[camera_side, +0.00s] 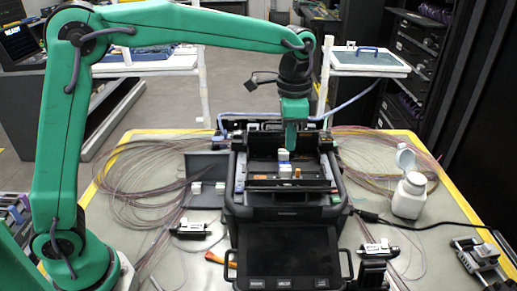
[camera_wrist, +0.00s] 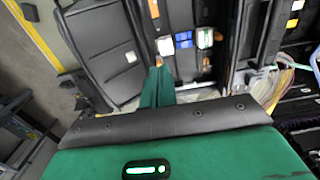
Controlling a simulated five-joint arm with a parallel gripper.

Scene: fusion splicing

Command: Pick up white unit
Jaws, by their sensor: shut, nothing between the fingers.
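My gripper (camera_side: 291,147) points down over the open black splicer (camera_side: 285,212), its green fingers together and empty. A small white unit (camera_side: 284,155) stands just below and slightly left of the fingertips in the side view. The gap between them is small, and I cannot tell whether they touch. In the wrist view the shut fingers (camera_wrist: 158,66) end just short of a white block (camera_wrist: 165,46). A blue block (camera_wrist: 184,40) and a white-and-green block (camera_wrist: 204,38) sit to its right. I cannot tell for certain which wrist-view block is the white unit.
White blocks (camera_side: 196,188) sit on a grey panel left of the splicer. A white bottle (camera_side: 410,195) with its lid open stands at right. Coiled fibres (camera_side: 140,170) lie on both sides. Small black tools (camera_side: 190,229) lie in front. The splicer's raised walls surround the work area.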

